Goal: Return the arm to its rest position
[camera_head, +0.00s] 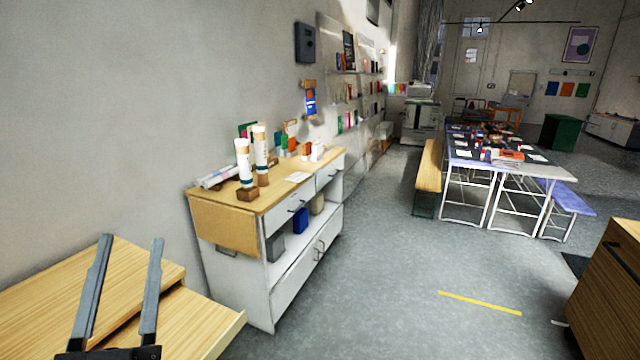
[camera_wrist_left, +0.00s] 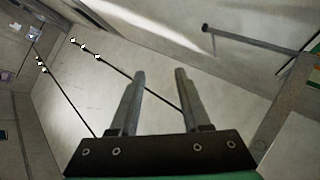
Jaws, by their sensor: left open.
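My left gripper (camera_head: 130,245) is at the lower left of the head view, its two grey fingers pointing up and spread apart. It appears in front of a wooden surface, and nothing is between the fingers. In the left wrist view, the same gripper (camera_wrist_left: 160,75) is open and empty. Behind it there is only ceiling and wall, with dark rails and small lamps. My right gripper is not in either view.
A white cabinet (camera_head: 255,290) with a wooden top holds tubes and small items beside the left wall. A wooden surface (camera_head: 195,325) is at lower left. A long table (camera_head: 480,164) with benches stands farther right. The grey floor between is open.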

